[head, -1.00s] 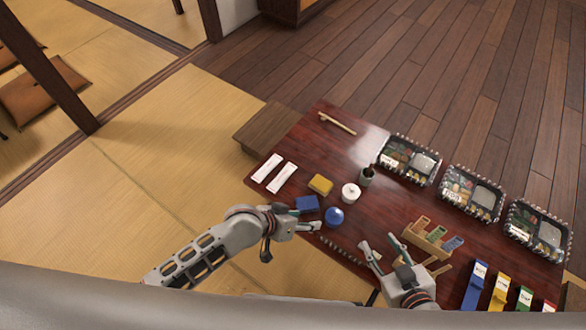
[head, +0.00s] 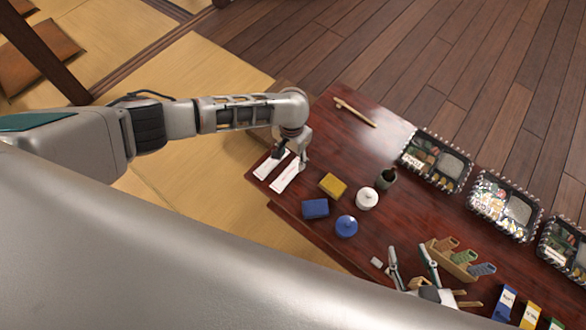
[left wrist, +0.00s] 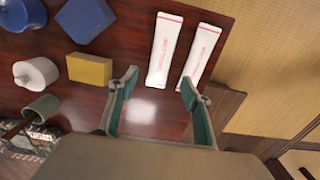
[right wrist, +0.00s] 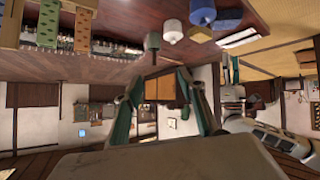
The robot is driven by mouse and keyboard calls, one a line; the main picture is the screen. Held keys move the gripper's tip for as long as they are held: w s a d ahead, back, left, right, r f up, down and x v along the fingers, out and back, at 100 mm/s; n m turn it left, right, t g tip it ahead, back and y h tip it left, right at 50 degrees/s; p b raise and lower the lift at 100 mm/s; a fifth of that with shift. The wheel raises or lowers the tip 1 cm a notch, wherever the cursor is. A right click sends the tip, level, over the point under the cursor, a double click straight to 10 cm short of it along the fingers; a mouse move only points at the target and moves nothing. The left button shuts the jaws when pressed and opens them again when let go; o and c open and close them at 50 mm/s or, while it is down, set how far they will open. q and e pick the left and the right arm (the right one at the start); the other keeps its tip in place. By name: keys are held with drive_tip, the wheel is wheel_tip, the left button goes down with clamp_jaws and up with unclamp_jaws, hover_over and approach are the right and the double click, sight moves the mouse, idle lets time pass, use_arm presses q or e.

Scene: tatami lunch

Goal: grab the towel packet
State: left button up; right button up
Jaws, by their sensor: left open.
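Two white towel packets lie side by side at the table's left end: the left one (head: 267,167) and the right one (head: 285,179). Both show pink print in the left wrist view, one on the left (left wrist: 163,52) and one on the right (left wrist: 201,52). My left gripper (head: 291,157) is open and empty, over the far ends of the packets; the fingers (left wrist: 159,84) straddle the line of the left-hand packet there. Contact cannot be told. My right gripper (head: 411,250) is open and empty, beside the wooden rack.
A yellow box (head: 333,185), blue box (head: 315,208), white lidded pot (head: 367,198), blue lidded pot (head: 346,226) and dark cup (head: 386,179) stand right of the packets. The wooden rack (head: 457,262) and bento trays (head: 437,160) are further right. Table around the wooden stick (head: 355,112) is clear.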

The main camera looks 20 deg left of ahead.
sight(291, 170)
use_arm(q)
drive_tip(key=shift+s+f+b, duration=0.15)
drive_tip(key=shift+f+b, duration=0.05)
drive_tip(key=shift+f, duration=0.45)
drive_tip(key=shift+s+f+b, duration=0.15)
drive_tip(key=shift+f+b, duration=0.05)
drive_tip(key=shift+f, duration=0.65)
drive_tip(key=shift+f+b, duration=0.3)
wheel_tip(291, 170, down, 3)
drive_tip(key=shift+s+r+b, duration=0.1)
drive_tip(key=shift+s+b, duration=0.05)
drive_tip(key=shift+b, duration=0.65)
drive_tip(key=shift+w+f+b, duration=0.3)
drive_tip(key=shift+f+b, duration=0.05)
drive_tip(key=shift+f, duration=0.3)
drive_tip(key=shift+r, duration=0.15)
drive_tip(key=c, duration=1)
use_arm(e)
drive_tip(key=shift+a+r+y, duration=0.1)
drive_tip(key=shift+a+y, duration=0.3)
drive_tip(key=shift+a, duration=0.95)
